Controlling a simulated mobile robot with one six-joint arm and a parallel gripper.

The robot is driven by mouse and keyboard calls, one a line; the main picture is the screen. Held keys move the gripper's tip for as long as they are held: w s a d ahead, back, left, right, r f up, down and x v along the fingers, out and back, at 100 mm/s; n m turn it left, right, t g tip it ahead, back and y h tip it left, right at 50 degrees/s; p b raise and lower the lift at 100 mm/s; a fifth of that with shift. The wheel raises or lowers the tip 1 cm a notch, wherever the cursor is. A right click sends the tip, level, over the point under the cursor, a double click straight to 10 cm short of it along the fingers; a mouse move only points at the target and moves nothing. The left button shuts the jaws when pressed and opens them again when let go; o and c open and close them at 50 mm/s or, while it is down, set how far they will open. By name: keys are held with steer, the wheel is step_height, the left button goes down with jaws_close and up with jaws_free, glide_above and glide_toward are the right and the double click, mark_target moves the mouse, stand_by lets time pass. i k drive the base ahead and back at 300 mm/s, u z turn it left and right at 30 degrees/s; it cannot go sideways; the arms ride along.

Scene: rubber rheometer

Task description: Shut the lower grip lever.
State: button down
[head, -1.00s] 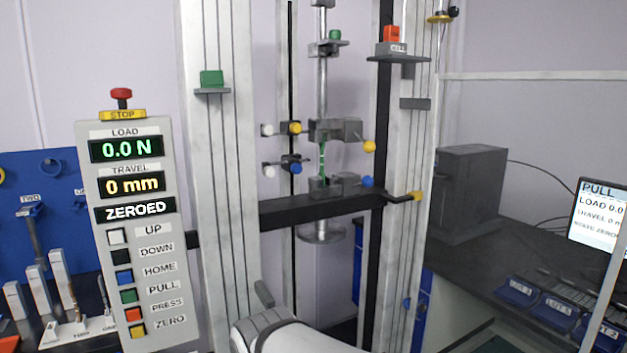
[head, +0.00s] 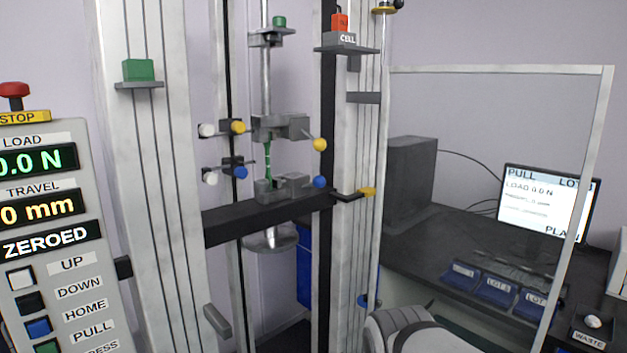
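The lower grip (head: 285,190) is a grey clamp on the black crossbar of the test frame. A lever with a blue ball knob (head: 320,182) sticks out at its right side; I cannot tell from here how far it is turned. The upper grip (head: 282,128) sits above it, with a yellow ball knob (head: 319,144) at its right. A thin green sample (head: 268,160) stands upright between the two grips. My gripper is out of view; only a white and grey part of my arm shows at the bottom right.
White and coloured knobs (head: 207,130) stick out left of the grips. Tall pale columns (head: 150,200) flank them. The control panel (head: 45,230) reads 0.0 N, 0 mm and ZEROED. A clear framed screen (head: 500,70) stands at the right, before a bench with a monitor (head: 545,205) and blue trays (head: 497,290).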

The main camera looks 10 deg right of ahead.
mark_target(319, 182)
steer(key=k, duration=1.25)
steer(key=z, duration=0.55)
steer(key=i, duration=1.85)
steer(key=u, duration=0.55)
